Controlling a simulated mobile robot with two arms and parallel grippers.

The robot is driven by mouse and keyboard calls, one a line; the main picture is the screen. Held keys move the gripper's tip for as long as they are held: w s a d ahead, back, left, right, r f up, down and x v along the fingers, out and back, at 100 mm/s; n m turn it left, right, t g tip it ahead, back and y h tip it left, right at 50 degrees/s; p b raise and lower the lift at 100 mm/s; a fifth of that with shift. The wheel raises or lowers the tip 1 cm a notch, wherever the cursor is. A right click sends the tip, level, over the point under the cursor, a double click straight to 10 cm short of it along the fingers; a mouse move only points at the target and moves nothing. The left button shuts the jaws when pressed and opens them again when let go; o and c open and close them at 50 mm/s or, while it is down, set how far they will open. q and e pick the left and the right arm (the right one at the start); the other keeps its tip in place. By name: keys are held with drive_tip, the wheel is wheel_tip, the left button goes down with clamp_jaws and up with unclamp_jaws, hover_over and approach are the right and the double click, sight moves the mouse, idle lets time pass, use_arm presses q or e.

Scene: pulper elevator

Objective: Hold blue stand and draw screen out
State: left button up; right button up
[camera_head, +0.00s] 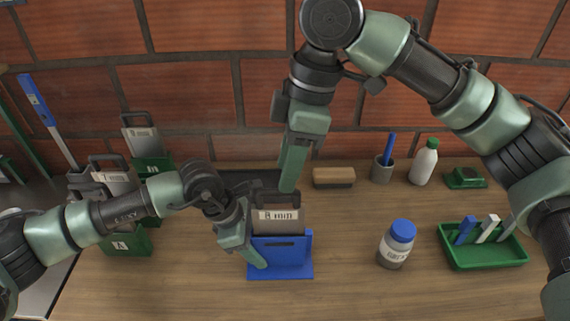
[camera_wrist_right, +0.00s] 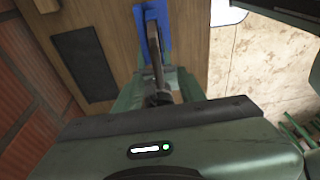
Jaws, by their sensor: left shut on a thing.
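The blue stand (camera_head: 297,270) is upright on the wooden bench, in the middle of the head view. A grey screen (camera_head: 278,226) with an "8 min" label and dark top handle stands in it. My left gripper (camera_head: 252,260) is shut on the blue stand at its left side. My right gripper (camera_head: 288,186) points down from above, with its fingers at the screen's handle. In the right wrist view, the blue stand (camera_wrist_right: 152,17) and the dark handle (camera_wrist_right: 158,98) line up between green finger parts; whether they grip the handle is unclear.
Green stands (camera_head: 128,243) with similar screens are at left. A wooden brush (camera_head: 333,177), grey cup (camera_head: 382,171), white bottle (camera_head: 424,163), blue-capped jar (camera_head: 396,246) and green tray (camera_head: 487,258) are at right. A brick wall stands behind. The bench front is clear.

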sight(280, 206)
drive_tip(key=shift+a+h, duration=0.1)
drive_tip(key=shift+h, duration=0.3)
drive_tip(key=shift+f, duration=0.1)
use_arm(q)
drive_tip(key=shift+d, duration=0.1)
use_arm(e)
drive_tip(key=f, duration=0.4)
drive_tip(key=a+f, duration=0.1)
drive_tip(key=f, duration=0.6)
drive_tip(key=shift+a+f, duration=0.15)
drive_tip(key=shift+f, duration=0.15)
clamp_jaws()
drive_tip(key=shift+w+r, duration=0.1)
drive_tip(key=shift+r, duration=0.1)
idle(1.3)
